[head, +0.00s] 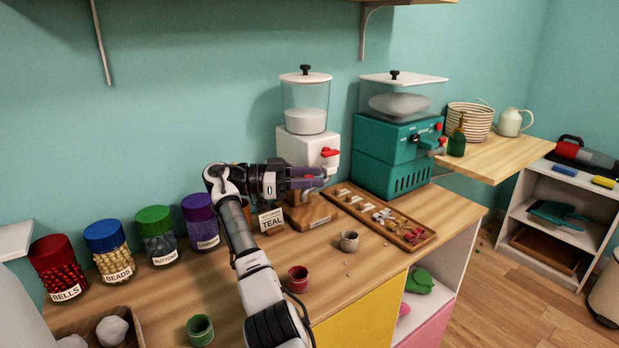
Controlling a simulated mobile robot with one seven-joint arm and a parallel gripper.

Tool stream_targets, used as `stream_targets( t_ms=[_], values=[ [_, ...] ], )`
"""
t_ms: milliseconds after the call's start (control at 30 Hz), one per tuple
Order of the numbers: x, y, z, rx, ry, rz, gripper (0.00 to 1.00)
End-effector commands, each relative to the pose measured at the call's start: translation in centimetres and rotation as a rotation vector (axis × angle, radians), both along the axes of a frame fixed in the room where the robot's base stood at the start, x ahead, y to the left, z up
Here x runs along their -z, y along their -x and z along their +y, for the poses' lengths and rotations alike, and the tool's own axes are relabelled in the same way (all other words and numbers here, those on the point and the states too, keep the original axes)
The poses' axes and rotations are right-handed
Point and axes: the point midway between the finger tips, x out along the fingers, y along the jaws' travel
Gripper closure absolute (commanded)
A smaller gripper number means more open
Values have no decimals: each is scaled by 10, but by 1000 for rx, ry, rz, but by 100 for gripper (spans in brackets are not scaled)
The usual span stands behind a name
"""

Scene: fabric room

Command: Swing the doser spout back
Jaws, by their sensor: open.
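The white doser (296,147) has a clear hopper with white fill and a red lever (329,152) on its front. It stands upright on a wooden base (312,212) at the back of the counter. My gripper (318,177) is open, at the doser's lower front, just under the red lever. It covers much of the area where a spout would show, so I cannot tell the spout's angle or whether the fingers touch it. My arm reaches in from the front of the counter.
A teal machine (376,172) with a clear bin stands right of the doser. A compartment tray (425,243) lies in front of it. A TEAL card (271,220) stands by my arm. Lidded jars line the left; small cups (349,241) stand near the front edge.

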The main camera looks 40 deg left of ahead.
Motion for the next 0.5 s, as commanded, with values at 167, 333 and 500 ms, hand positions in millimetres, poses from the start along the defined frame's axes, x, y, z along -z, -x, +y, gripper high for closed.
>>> stream_targets(
  t_ms=[167,333,500],
  values=[
    [0,1,1,-2,0,0,59],
    [0,11,13,-4,1,0,59],
    [0,29,35,-3,1,0,59]
  ],
)
